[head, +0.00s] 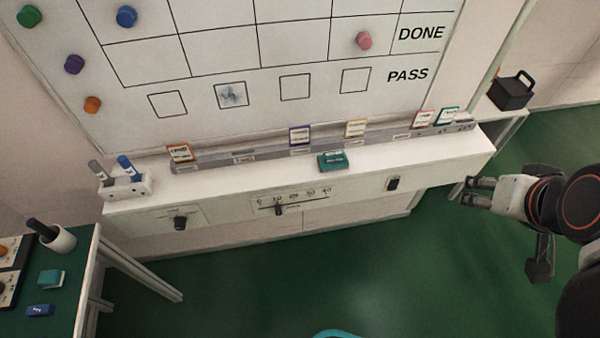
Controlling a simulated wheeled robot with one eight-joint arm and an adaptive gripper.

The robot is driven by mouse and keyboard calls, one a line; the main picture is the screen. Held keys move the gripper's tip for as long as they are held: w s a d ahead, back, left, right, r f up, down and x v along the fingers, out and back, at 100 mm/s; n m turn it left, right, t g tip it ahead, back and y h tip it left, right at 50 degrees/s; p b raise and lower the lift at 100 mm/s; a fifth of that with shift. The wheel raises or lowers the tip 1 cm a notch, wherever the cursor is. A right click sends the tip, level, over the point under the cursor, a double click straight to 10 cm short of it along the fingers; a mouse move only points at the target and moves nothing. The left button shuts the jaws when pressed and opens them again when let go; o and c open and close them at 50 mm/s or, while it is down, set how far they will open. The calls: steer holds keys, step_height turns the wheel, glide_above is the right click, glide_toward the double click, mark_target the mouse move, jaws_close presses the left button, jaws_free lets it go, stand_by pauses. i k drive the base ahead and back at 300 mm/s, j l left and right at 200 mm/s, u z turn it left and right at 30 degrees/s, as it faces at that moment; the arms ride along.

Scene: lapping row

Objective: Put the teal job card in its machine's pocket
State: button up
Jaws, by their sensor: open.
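A teal-bordered card (447,116) stands at the right end of a grey rail (270,153) on the white ledge below the board. A red-bordered card (423,119) stands just left of it. Orange (180,153), purple (299,135) and yellow (356,128) cards stand farther left along the rail, with gaps between. The card writing is too small to read, and I cannot tell which pocket belongs to which machine. My gripper (480,193) is open and empty at the right, in front of the ledge's right end and apart from the cards.
A teal block (333,161) lies on the ledge before the rail. A marker holder (126,186) stands at its left end. A black handled box (512,92) sits far right. A green-topped bench (68,297) is lower left. The green floor (370,270) is mostly clear.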

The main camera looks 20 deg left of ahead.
mark_target(223, 179)
steer(key=i+l, duration=0.25)
steer(key=i, duration=0.25)
steer(key=i+l+z, duration=0.15)
steer(key=i, duration=0.35)
